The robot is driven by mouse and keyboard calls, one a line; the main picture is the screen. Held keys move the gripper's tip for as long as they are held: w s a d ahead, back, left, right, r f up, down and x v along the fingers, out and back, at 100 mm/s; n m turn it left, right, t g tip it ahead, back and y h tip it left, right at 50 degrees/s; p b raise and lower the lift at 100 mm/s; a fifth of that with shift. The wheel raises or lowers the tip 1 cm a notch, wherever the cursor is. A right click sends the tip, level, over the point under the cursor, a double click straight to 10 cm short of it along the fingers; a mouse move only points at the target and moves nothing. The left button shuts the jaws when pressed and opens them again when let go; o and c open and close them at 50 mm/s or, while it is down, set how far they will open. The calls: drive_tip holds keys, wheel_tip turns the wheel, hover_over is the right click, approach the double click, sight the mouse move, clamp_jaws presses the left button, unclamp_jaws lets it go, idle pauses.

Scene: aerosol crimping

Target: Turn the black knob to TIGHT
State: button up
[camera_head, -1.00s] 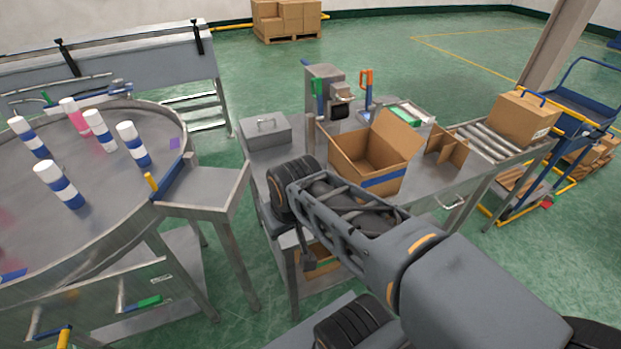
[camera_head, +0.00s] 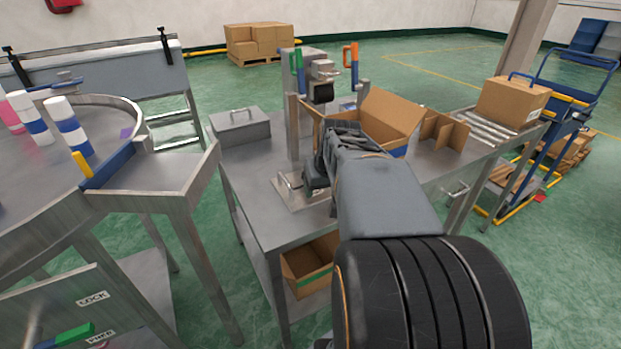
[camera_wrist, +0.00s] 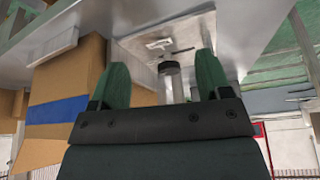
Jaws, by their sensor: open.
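In the wrist view a dark round knob (camera_wrist: 170,68) sits with a pale metal post by a light metal plate (camera_wrist: 135,45). The plate bears small dark marks that I cannot read. My gripper (camera_wrist: 165,75) has its two green fingers apart, one on either side of the knob, with a visible gap to each. How deep the knob lies between them is unclear. In the head view my gripper (camera_head: 312,178) is low over the plate (camera_head: 290,193) on the metal bench, and the knob is hidden there. The knob's turn setting cannot be read.
An open cardboard box (camera_head: 388,118) stands close behind my wrist. A machine (camera_head: 298,65) with green and orange handles and a black cylinder rises at the back. A grey lidded box (camera_head: 240,128) is left; a round table (camera_head: 40,190) holds blue-and-white cans.

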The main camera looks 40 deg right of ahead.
drive_tip(key=w+d, duration=0.1)
drive_tip(key=w, duration=0.2)
drive_tip(key=w+d, duration=0.1)
drive_tip(key=w, duration=0.1)
drive_tip(key=w+d, duration=0.1)
drive_tip(key=w, duration=0.2)
drive_tip(key=shift+w, duration=0.3)
drive_tip(key=x, duration=0.2)
drive_tip(key=b+x, duration=0.1)
drive_tip(key=x, duration=0.1)
drive_tip(key=shift+w+d, duration=0.2)
drive_tip(key=shift+w, duration=0.15)
drive_tip(key=shift+w+d+f, duration=0.1)
drive_tip(key=shift+w+f, duration=0.15)
drive_tip(key=shift+f, duration=0.2)
drive_tip(key=shift+c, duration=0.5)
drive_tip(key=c, duration=0.8)
